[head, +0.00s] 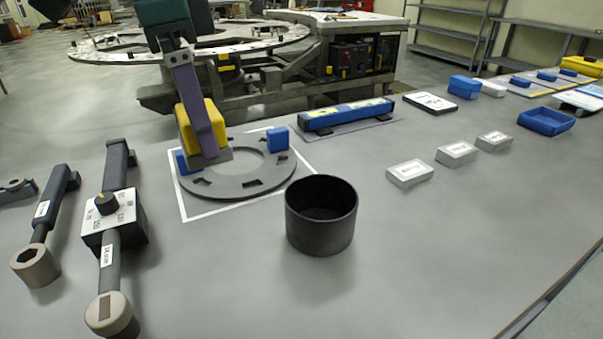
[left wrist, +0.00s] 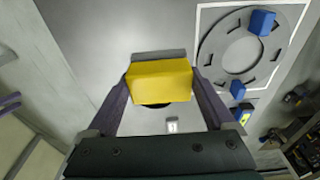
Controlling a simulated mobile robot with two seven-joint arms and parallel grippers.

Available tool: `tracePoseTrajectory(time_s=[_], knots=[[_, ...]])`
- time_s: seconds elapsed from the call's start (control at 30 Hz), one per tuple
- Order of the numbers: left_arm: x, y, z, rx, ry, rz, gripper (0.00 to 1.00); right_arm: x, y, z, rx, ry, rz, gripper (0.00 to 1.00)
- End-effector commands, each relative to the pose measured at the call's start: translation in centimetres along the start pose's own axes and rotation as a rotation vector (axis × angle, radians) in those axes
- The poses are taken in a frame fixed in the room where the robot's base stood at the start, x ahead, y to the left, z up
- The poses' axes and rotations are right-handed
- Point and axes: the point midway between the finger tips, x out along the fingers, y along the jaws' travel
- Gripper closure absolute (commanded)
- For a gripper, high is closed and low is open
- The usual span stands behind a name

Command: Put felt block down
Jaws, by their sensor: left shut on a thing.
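The felt block (head: 211,120) is yellow with a grey layer on its underside. My left gripper (head: 206,135) is shut on it, with a purple finger along its near side. In the left wrist view the felt block (left wrist: 158,80) sits between both fingers of my gripper (left wrist: 160,92). It appears held in the air. In the head view it overlaps the left part of the grey ring plate (head: 240,187), but in the left wrist view the ring plate (left wrist: 212,58) lies apart, to its right. My right gripper is not in view.
Blue blocks (head: 278,139) stand on the ring plate, inside a white outlined square. A black open cup (head: 321,222) stands to the right of the plate. Torque tools (head: 112,225) lie at left. Small labelled boxes (head: 410,173) and a blue tray (head: 546,121) are at right. The front middle is clear.

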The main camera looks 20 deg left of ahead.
Motion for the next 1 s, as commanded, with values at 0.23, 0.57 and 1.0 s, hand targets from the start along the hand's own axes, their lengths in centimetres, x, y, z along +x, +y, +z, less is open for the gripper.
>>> tracePoseTrajectory(time_s=[0.23, 0.57, 1.0], knots=[[7.6, 0.1, 1.1, -0.003, -0.006, 0.005, 0.65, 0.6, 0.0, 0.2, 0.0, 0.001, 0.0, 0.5], [12.9, 0.1, 1.6, -0.002, -0.001, 0.0, 0.65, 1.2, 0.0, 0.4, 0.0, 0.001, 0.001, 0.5], [17.1, 0.0, 2.1, -0.001, 0.0, -0.002, 0.65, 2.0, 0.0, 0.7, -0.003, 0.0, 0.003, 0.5]])
